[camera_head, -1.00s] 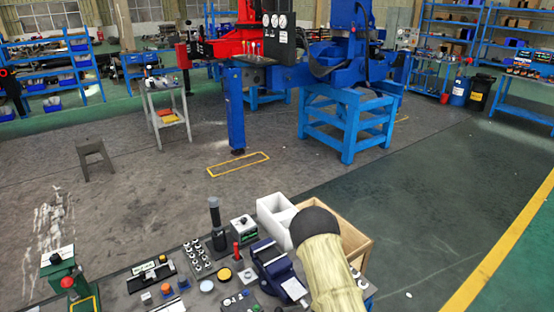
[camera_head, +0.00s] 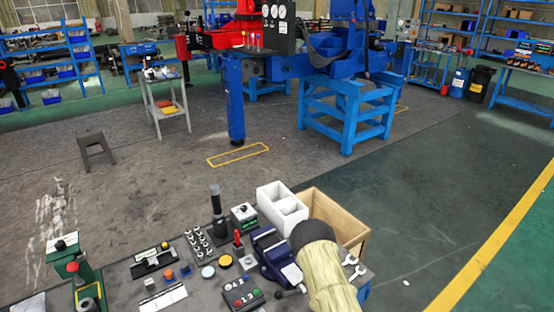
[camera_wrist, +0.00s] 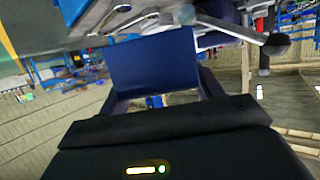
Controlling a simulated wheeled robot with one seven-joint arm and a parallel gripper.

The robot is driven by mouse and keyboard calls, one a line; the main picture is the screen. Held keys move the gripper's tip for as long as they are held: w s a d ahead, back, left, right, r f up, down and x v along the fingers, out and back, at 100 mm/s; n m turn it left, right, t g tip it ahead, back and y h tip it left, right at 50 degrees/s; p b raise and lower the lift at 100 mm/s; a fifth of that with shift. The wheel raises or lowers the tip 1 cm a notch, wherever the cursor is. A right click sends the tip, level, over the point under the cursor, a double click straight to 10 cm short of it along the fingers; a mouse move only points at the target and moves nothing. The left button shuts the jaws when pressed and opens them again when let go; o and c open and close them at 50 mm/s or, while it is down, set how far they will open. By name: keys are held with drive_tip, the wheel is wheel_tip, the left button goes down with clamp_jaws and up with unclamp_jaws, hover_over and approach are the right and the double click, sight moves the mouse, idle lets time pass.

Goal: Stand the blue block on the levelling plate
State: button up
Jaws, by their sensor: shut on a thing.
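The blue block (camera_wrist: 155,62) shows in the wrist view as a broad dark blue face between my fingers. A small pale square plate with a round centre (camera_head: 248,263) lies left of the blue vise (camera_head: 270,250). I cannot tell whether it is the levelling plate.
The vise and its lever (camera_head: 290,293) stand close left of my arm. A white divided box (camera_head: 282,205) and an open wooden crate (camera_head: 345,222) stand behind. Wrenches (camera_head: 354,266) lie right of my sleeve. Buttons, gauges and small parts crowd the bench's left.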

drive_tip(key=shift+s+a+f, duration=0.1)
drive_tip(key=shift+s+a, duration=0.05)
drive_tip(key=shift+s, duration=0.05)
idle(0.3)
drive_tip(key=shift+d+f, duration=0.15)
drive_tip(key=shift+d, duration=0.05)
drive_tip(key=f, duration=0.2)
drive_tip(key=s+f, duration=0.1)
drive_tip(key=f, duration=0.2)
drive_tip(key=shift+s+a, duration=0.1)
drive_tip(key=shift+s, duration=0.1)
